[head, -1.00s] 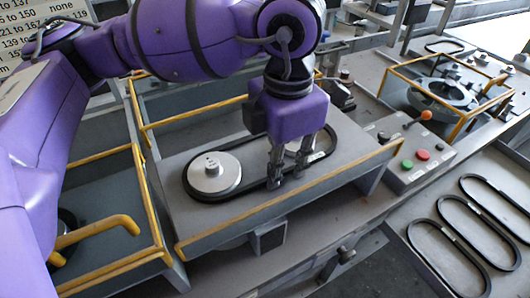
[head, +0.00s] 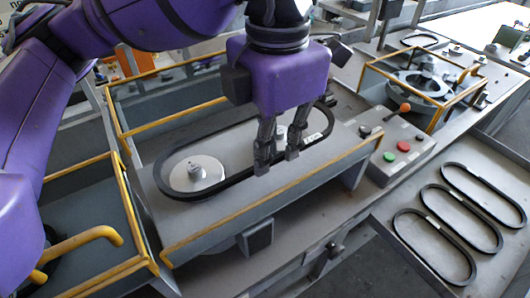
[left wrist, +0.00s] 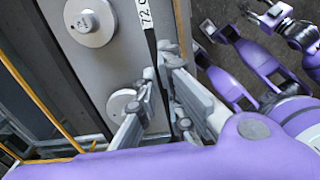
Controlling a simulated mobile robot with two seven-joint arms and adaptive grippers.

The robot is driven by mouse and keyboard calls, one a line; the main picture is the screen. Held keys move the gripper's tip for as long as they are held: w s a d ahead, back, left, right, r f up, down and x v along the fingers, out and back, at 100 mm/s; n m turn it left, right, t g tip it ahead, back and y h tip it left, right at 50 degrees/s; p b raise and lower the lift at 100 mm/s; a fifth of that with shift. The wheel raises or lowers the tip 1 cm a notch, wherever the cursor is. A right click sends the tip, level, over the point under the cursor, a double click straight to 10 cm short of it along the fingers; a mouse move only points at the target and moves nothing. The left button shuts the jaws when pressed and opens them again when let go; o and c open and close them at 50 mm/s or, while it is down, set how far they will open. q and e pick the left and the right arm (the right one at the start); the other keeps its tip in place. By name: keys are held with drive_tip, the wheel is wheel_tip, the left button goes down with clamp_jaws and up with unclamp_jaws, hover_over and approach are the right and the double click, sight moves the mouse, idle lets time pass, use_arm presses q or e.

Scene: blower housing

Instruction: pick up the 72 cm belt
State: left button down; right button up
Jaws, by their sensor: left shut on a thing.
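The 72 cm belt is a black loop (head: 222,130) in the head view, with a white tag near its right end. In the left wrist view the belt (left wrist: 151,42) shows edge-on, its tag reading "72 C". My left gripper (head: 277,160) points down and is shut on the belt's near run; it also shows in the left wrist view (left wrist: 165,98). The belt appears raised above the bench, its loop still around a silver pulley (head: 197,172) as seen from above. A second pulley (left wrist: 125,104) is partly hidden by the gripper. My right gripper seems to show small at the wrist view's upper right (left wrist: 265,14).
A yellow rail (head: 230,217) edges the bench front. To the right are a control box (head: 403,146) with green and red buttons and an orange-knobbed lever. Several black belts lie on a grey table (head: 400,265) at lower right. A yellow-framed housing (head: 420,82) stands behind.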

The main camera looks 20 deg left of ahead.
use_arm(q)
drive_tip(key=s+d+r+p, duration=0.3)
drive_tip(key=s+d+r, duration=0.4)
drive_tip(key=r, duration=0.4)
drive_tip(key=shift+s, duration=0.5)
use_arm(e)
drive_tip(key=shift+t, duration=0.5)
drive_tip(key=w+r, duration=0.2)
drive_tip(key=r, duration=0.1)
drive_tip(key=w+r, duration=0.1)
drive_tip(key=shift+r, duration=0.35)
